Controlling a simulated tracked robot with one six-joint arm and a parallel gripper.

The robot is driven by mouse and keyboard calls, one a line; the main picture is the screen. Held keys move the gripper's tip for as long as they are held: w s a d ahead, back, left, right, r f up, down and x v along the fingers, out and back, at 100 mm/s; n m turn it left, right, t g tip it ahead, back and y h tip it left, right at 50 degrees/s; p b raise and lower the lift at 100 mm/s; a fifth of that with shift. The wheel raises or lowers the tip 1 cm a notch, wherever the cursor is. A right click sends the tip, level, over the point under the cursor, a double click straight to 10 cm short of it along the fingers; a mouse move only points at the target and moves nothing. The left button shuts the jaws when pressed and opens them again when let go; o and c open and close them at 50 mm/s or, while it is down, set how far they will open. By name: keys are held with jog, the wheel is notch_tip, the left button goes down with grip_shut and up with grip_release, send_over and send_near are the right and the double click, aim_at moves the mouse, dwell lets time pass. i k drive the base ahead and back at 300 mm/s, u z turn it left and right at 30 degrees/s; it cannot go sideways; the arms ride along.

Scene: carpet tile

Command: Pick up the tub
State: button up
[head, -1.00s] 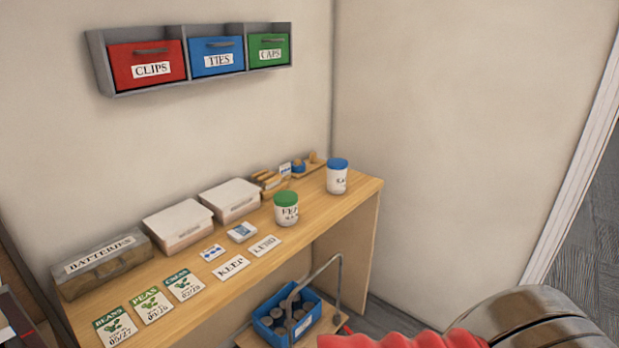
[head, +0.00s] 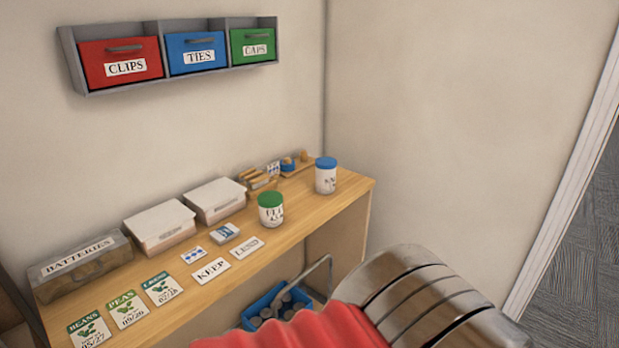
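A blue open tub (head: 250,317) with several dark round things in it sits low, beneath the wooden bench. A metal hoop handle (head: 321,270) rises beside it. My arm's red ribbed sleeve covers its lower part in the head view. Two lidded jars stand on the bench: one with a green lid (head: 270,209) and one with a blue lid (head: 326,176). I cannot tell from the picture whether the task's tub is the blue tub or one of these. My gripper is not in view; only my arm's sleeve and metal links show at the bottom.
The bench (head: 345,196) also holds white boxes (head: 160,226), a BATTERIES box (head: 80,266), seed packets (head: 161,289) and KEEP (head: 211,270) and LEND (head: 247,247) cards. Labelled drawers (head: 197,54) hang above. A wall stands right of the bench.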

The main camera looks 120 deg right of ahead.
aim_at(325, 166)
jog(key=u, duration=0.05)
jog(key=k, duration=3)
jog(key=z, duration=1)
jog(key=i, duration=0.35)
jog(key=u, duration=0.1)
